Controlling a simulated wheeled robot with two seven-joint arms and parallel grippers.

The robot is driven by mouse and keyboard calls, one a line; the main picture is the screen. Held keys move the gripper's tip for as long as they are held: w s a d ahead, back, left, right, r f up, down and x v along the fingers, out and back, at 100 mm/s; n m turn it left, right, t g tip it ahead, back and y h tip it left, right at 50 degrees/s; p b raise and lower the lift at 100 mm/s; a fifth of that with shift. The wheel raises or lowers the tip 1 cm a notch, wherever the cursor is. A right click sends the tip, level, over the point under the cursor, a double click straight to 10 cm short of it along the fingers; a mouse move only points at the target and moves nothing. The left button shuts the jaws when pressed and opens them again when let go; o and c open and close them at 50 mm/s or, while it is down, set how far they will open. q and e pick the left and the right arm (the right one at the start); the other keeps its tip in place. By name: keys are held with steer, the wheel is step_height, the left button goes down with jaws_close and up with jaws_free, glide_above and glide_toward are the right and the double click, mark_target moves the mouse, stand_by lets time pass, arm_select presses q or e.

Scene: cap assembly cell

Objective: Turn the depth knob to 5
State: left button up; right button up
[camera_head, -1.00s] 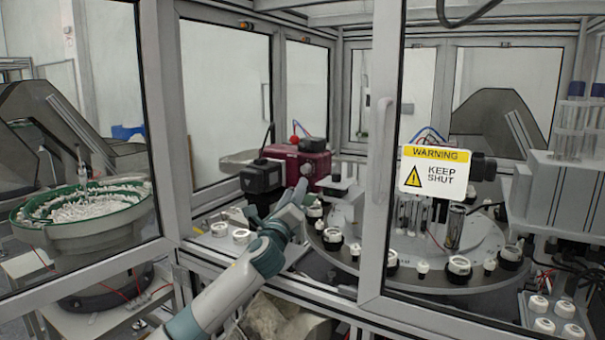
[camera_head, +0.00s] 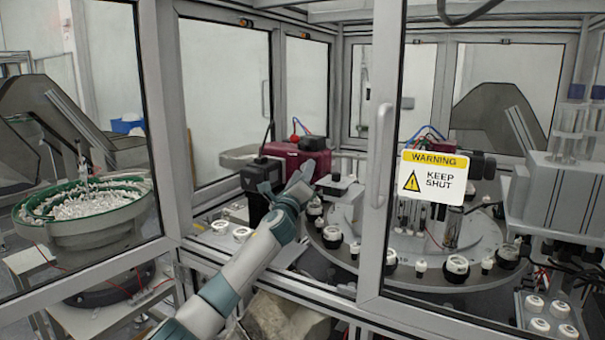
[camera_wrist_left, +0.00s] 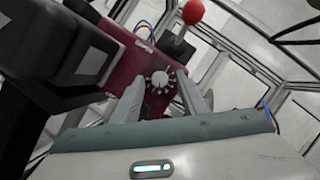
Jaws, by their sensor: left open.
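The depth knob (camera_wrist_left: 160,80) is a small round dial with pale markings around it, on the dark red housing (camera_wrist_left: 125,62) in the left wrist view. In the head view the red housing (camera_head: 311,154) stands inside the cell, and its knob cannot be made out. My left gripper (camera_wrist_left: 163,92) is open, its two grey fingers pointing at the knob from either side. I cannot tell whether they touch it. In the head view my left gripper (camera_head: 299,182) is in front of the housing. The knob's reading is too small to tell. My right gripper is not in view.
A black block (camera_head: 259,177) stands left of my gripper. The rotary table (camera_head: 420,285) with caps is to the right. The door frame (camera_head: 378,200) with the warning sign (camera_head: 433,177) stands in front. A red ball (camera_wrist_left: 193,12) is above the housing.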

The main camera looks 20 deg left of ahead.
arm_select(q)
jaws_close()
steer(key=shift+d+r+n+g+y+p, duration=0.1)
steer(key=shift+n+g+y+p, duration=0.4)
steer(key=shift+n+p, duration=1)
steer(key=shift+d+r+n+g+y+p, duration=0.1)
steer(key=shift+n+g+y+p, duration=0.5)
steer(key=shift+n, duration=1.4)
